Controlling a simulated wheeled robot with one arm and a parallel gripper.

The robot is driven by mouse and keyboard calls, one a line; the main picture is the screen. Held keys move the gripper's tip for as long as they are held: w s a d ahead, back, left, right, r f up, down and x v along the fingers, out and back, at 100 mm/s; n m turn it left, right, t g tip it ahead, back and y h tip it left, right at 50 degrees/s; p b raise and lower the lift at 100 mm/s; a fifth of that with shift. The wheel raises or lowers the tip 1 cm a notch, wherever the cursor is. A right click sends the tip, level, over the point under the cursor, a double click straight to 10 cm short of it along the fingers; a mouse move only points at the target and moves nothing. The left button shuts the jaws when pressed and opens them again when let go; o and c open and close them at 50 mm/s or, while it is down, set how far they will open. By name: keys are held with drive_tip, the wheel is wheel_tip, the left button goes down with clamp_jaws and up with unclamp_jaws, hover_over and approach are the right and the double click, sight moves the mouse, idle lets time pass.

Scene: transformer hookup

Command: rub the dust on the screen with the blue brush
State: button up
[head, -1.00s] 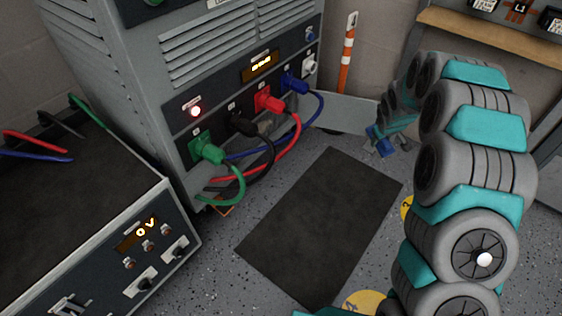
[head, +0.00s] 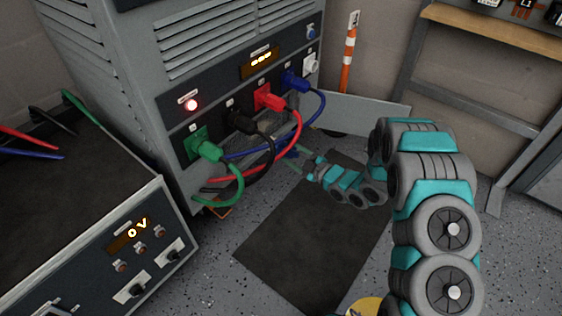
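The screen (head: 260,63) is a small amber-lit display on the upper front panel of the grey cabinet. Its digits are hard to read, and dust on it is too small to make out. The fingers are small and partly hidden by cables.
Green, black, red and blue plugs with looping cables (head: 238,187) stick out from the cabinet front below the screen. A bench unit (head: 150,262) reading 0V stands at left. A dark mat (head: 290,250) covers the floor. A striped post (head: 347,60) stands at the back.

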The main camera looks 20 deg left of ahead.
sight(278, 155)
drive_tip(key=s, duration=0.1)
drive_tip(key=s+a+y, duration=0.1)
drive_tip(key=s+a+n+g, duration=0.1)
drive_tip(key=shift+s+r, duration=0.15)
drive_tip(key=shift+r, duration=0.25)
drive_tip(key=shift+y, duration=0.3)
drive_tip(key=shift+s+p+x, duration=0.2)
drive_tip(key=shift+p+x, duration=0.1)
drive_tip(key=shift+x, duration=1.2)
drive_tip(key=shift+s+p+x, duration=0.2)
drive_tip(key=shift+p+x, duration=0.1)
drive_tip(key=shift+x, duration=1.25)
drive_tip(key=shift+x, duration=1.05)
drive_tip(key=shift+r, duration=0.15)
drive_tip(key=shift+w+d, duration=0.35)
drive_tip(key=shift+w, duration=0.35)
drive_tip(key=shift+w+d, duration=0.35)
drive_tip(key=shift+w, duration=0.3)
drive_tip(key=w+d, duration=0.2)
drive_tip(key=w, duration=0.5)
drive_tip(key=shift+d, duration=0.25)
drive_tip(key=shift+w+d, duration=0.35)
drive_tip(key=shift+w, duration=0.4)
drive_tip(key=shift+w+d, duration=0.35)
drive_tip(key=shift+w, duration=0.4)
drive_tip(key=shift+w+b, duration=0.25)
drive_tip(key=shift+b, duration=0.2)
